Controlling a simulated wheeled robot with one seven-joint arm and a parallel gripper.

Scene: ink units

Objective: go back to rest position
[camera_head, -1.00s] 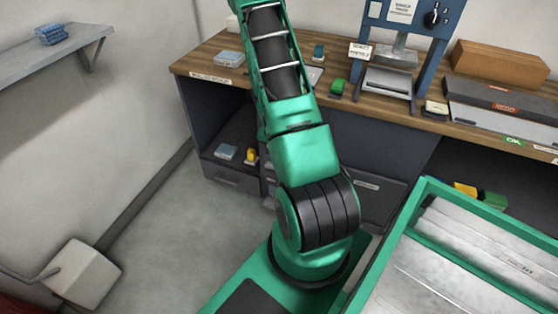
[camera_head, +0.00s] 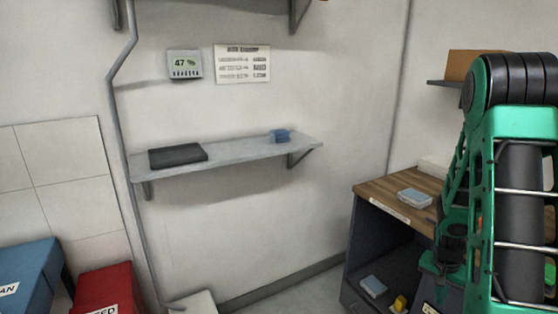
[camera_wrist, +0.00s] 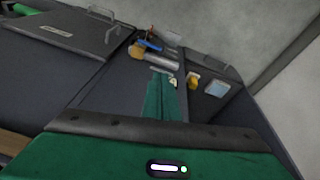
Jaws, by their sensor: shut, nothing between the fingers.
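My gripper (camera_wrist: 161,98) shows in the wrist view as two green fingers lying together, shut with nothing held. Beyond the fingertips is an open shelf of the bench with a blue box (camera_wrist: 217,88), a yellow item (camera_wrist: 193,81) and several small tools. In the head view my green arm fills the right side, folded with its black joint high up.
The wooden-topped bench (camera_head: 377,189) stands at right, with a pale blue box (camera_head: 414,198) on top. A grey wall shelf (camera_head: 235,151) holds a black case (camera_head: 178,156) and a blue stack (camera_head: 280,135). Blue (camera_head: 28,275) and red (camera_head: 104,287) bins stand lower left.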

